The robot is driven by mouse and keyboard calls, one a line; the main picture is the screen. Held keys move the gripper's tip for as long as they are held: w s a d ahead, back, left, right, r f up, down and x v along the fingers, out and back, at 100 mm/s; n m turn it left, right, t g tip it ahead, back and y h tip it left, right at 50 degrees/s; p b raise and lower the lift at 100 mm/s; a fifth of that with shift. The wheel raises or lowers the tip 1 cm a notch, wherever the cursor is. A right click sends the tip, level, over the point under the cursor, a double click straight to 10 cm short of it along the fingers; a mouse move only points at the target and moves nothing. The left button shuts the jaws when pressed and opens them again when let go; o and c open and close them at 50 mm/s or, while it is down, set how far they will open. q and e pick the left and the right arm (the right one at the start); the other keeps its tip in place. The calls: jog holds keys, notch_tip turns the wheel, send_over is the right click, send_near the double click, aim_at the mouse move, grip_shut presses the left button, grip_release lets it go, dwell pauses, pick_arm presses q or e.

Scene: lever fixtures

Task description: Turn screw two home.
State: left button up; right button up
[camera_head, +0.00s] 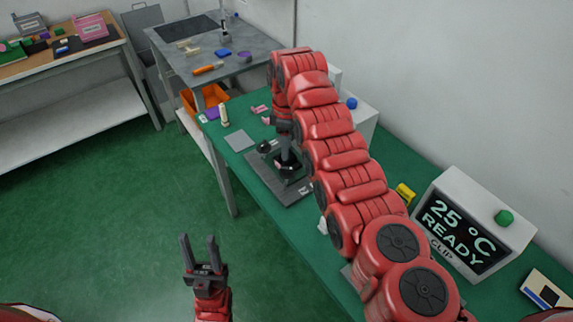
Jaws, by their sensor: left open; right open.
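A dark grey fixture (296,190) stands on the green bench top, with a dark upright part and a black round knob (265,147) at its left. I cannot tell which part is screw two. My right arm reaches across the bench, and my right gripper (284,135) points down just above the fixture. It is open, but its fingertips are small and partly lost against the dark parts, so I cannot tell whether they touch anything. My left gripper (199,240) is open and empty, pointing up over the green floor in front of the bench.
A grey plate (239,140) lies left of the fixture. A grey table (180,62) with small items stands behind. The floor at left is clear.

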aim_at(287, 168)
notch_tip(287, 168, down, 8)
jog(key=shift+r+p, duration=0.1)
jog(key=shift+p, duration=0.5)
grip_shut()
